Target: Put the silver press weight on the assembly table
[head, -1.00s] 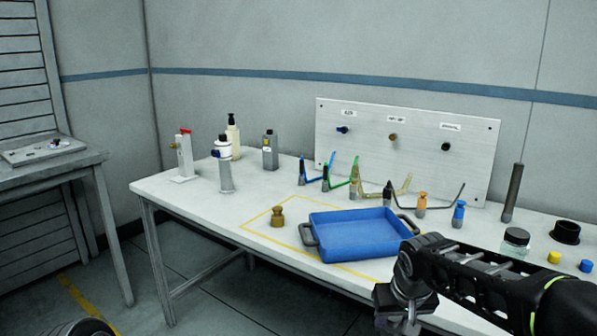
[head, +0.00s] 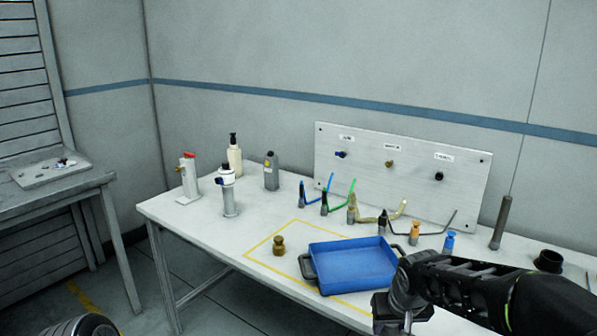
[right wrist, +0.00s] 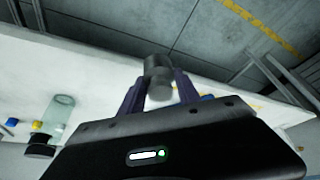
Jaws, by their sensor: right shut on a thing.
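My right gripper (right wrist: 158,88) is shut on a grey metal cylinder with a narrower neck, which looks like the silver press weight (right wrist: 158,66). In the right wrist view it sits between the two dark fingers, with the white table surface behind it. In the head view my right gripper (head: 398,318) is at the bottom edge, over the front side of the assembly table (head: 200,235); the weight is hardly visible there. A brass weight (head: 278,246) stands inside the yellow outline left of the blue tray. My left gripper is not in view.
The blue tray (head: 352,284) lies just left of my right arm. Several small bottles and bent coloured tools stand behind it, before an upright panel (head: 400,170). A glass jar (right wrist: 58,110) shows in the right wrist view. The table's left front is clear.

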